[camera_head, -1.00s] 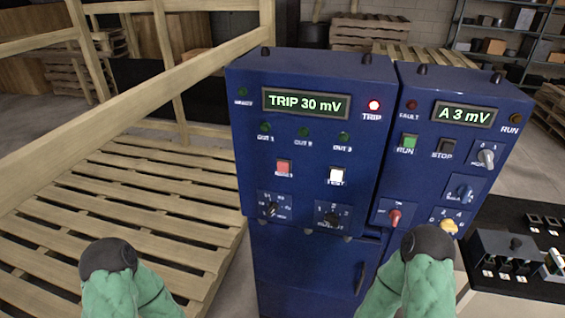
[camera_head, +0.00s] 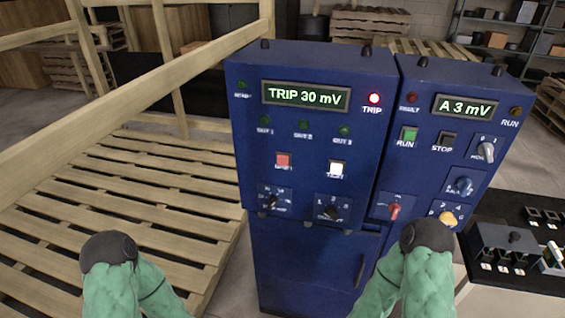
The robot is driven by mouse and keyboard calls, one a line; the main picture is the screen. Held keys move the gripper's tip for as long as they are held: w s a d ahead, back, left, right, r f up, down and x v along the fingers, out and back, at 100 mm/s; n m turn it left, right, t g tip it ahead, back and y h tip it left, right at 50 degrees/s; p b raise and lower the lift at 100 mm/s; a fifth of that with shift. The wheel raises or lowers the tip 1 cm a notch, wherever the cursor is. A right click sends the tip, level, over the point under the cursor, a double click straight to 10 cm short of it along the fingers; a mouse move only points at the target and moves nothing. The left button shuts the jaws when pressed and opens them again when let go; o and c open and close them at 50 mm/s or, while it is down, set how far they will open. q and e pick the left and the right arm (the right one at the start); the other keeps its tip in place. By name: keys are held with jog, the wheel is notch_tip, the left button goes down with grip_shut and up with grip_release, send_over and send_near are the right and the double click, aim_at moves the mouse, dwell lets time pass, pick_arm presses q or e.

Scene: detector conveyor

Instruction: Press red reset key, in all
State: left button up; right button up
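The red key (camera_head: 283,160) sits on the front of the large blue detector cabinet (camera_head: 300,70), left of a white lit key (camera_head: 337,168). The label under the red key is too blurred to read. The cabinet's display (camera_head: 305,96) reads "TRIP 30 mV", and a red TRIP lamp (camera_head: 374,98) glows beside it. Two of my green arms, bent with dark round joints, stand at the bottom left and bottom right, in front of the cabinet and the pallet. No gripper fingers show, so neither gripper is in view. Nothing touches the red key.
A smaller blue cabinet (camera_head: 465,75) adjoins on the right, with display "A 3 mV" (camera_head: 465,107), a green RUN key (camera_head: 409,134), a dark STOP key (camera_head: 447,140) and several knobs. A wooden pallet (camera_head: 150,185) and rails lie left.

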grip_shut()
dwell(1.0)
